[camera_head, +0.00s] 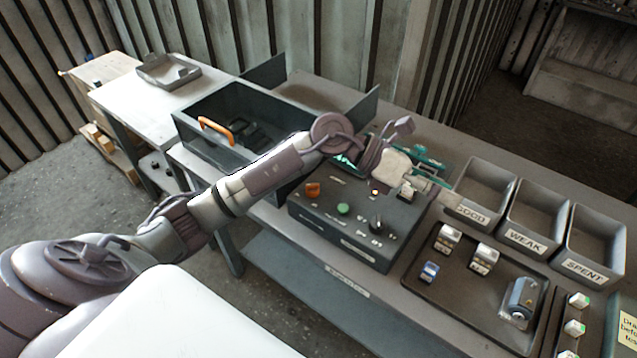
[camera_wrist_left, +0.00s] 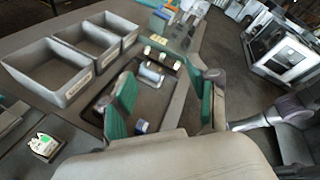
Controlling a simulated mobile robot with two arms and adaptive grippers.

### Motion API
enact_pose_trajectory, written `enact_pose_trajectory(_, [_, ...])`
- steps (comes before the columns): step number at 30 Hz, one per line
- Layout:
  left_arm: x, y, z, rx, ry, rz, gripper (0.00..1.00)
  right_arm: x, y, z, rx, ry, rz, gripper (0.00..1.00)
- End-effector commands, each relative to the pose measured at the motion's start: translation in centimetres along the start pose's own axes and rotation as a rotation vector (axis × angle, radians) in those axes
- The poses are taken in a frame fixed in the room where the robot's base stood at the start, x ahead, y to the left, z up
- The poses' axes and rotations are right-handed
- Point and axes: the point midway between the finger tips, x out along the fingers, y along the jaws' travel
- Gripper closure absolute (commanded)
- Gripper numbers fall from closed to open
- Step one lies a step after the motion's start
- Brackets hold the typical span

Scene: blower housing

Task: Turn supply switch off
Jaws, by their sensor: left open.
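A dark grey control box (camera_head: 322,226) stands on the bench and carries an orange switch (camera_head: 312,189), a green button (camera_head: 343,209), a black knob (camera_head: 376,227) and a small lit orange lamp (camera_head: 376,191). The small labels are too small to read, so I cannot tell which control is the supply switch. My left gripper (camera_head: 432,165) is over the far right edge of the box, apart from the orange switch. Its green-padded fingers (camera_wrist_left: 163,105) are spread with nothing between them. A small white-topped block (camera_head: 407,191) sits at the box's right end. My right gripper does not show.
Bins labelled GOOD (camera_head: 470,211), WEAK (camera_head: 525,238) and SPENT (camera_head: 584,268) stand at the right. A dark tray (camera_head: 455,293) before them holds several small parts.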

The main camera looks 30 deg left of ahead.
Motion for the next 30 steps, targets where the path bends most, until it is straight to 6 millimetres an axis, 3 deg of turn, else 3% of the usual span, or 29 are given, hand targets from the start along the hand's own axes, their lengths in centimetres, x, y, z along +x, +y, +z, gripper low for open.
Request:
enact_pose_trajectory(2, [-2.6, 3.4, -1.6, 0.109, 0.239, 0.132, 0.41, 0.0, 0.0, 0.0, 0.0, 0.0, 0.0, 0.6])
enact_pose_trajectory(6, [-10.4, 8.8, -3.7, 0.182, 0.637, 0.374, 0.41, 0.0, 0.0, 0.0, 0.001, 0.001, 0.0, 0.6])
enact_pose_trajectory(10, [-18.1, 11.1, -3.9, 0.15, 0.899, 0.555, 0.41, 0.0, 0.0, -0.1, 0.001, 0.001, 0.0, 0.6])
enact_pose_trajectory(12, [-21.1, 11.4, -3.8, 0.122, 0.987, 0.619, 0.41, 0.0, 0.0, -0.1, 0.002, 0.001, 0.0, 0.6])
enact_pose_trajectory(14, [-22.8, 11.5, -3.8, 0.101, 1.037, 0.654, 0.41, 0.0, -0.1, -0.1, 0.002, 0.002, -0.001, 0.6])
enact_pose_trajectory(18, [-24.0, 11.7, -4.1, 0.079, 1.081, 0.681, 0.41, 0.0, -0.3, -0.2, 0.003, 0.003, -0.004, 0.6])
enact_pose_trajectory(23, [-23.3, 12.8, -6.0, 0.077, 1.083, 0.676, 0.41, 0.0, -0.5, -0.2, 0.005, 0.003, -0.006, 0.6])
enact_pose_trajectory(30, [-21.9, 15.4, -9.8, 0.075, 1.083, 0.674, 0.41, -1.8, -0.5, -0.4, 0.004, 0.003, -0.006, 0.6])
